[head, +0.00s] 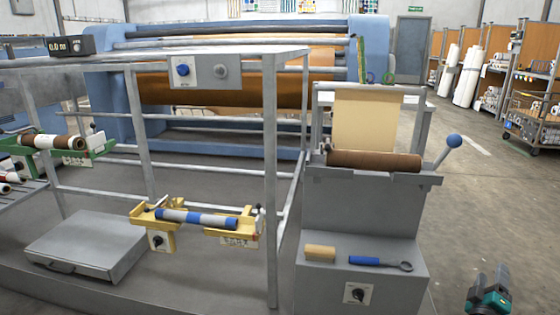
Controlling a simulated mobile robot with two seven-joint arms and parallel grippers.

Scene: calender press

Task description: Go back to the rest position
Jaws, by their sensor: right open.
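My right gripper (491,278) shows at the bottom right corner of the head view, dark and teal, over the bare floor. Its two fingers are apart with nothing between them. It is to the right of the grey press stand (330,268) and apart from it. My left gripper is not in the head view.
The stand holds a brown roll (374,159), a lever with a blue knob (453,141), a tan block (320,252) and a blue-handled tool (378,261). A yellow cradle (245,228) holds a blue-and-grey roller (197,218). Open floor (480,200) lies at right.

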